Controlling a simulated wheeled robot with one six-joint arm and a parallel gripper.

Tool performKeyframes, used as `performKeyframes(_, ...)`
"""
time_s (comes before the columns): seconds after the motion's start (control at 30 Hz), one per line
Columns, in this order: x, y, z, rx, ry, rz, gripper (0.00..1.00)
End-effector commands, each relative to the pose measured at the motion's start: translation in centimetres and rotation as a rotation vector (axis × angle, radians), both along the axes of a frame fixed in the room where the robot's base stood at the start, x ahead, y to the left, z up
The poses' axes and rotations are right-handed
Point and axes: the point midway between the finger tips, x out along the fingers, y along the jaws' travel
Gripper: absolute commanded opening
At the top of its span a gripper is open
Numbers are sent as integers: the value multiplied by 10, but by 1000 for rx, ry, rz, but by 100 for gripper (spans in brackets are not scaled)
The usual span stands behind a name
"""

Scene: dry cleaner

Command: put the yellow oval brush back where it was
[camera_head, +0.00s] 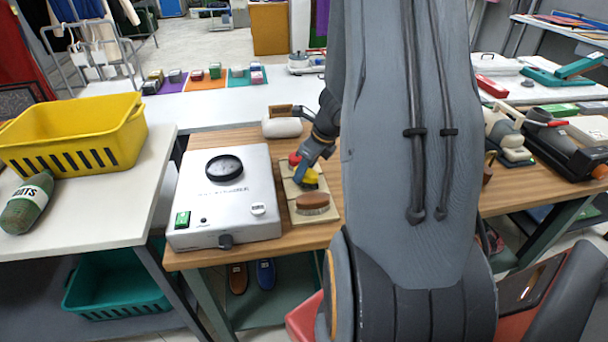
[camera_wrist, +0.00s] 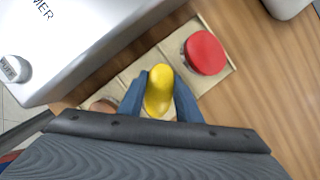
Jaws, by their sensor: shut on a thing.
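The yellow oval brush (camera_wrist: 159,91) is between the blue fingers of my gripper (camera_wrist: 160,98), which is shut on it. In the head view the brush (camera_head: 309,178) shows at my gripper (camera_head: 306,172), over the middle of a beige board (camera_head: 325,210). I cannot tell whether the brush touches the board. A red round brush (camera_wrist: 205,52) is on the board just beyond the yellow one. A brown oval brush (camera_head: 313,202) with pale bristles lies at the board's near end; it is mostly hidden in the wrist view.
A silver machine with a black dial (camera_head: 229,195) stands close to the left of the board. A white rounded thing with a brown handle (camera_head: 282,127) stands behind it. A yellow basket (camera_head: 75,135) is on the left table.

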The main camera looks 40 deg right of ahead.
Motion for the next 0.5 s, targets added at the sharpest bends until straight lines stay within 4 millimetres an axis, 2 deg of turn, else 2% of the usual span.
performKeyframes(0.1, 0, 0, -10, 0, 1, 0, 10)
performKeyframes(0.47, 1, 0, -13, -1, 0, 2, 10)
performKeyframes(0.5, 1, 1, -14, -1, 0, 2, 33)
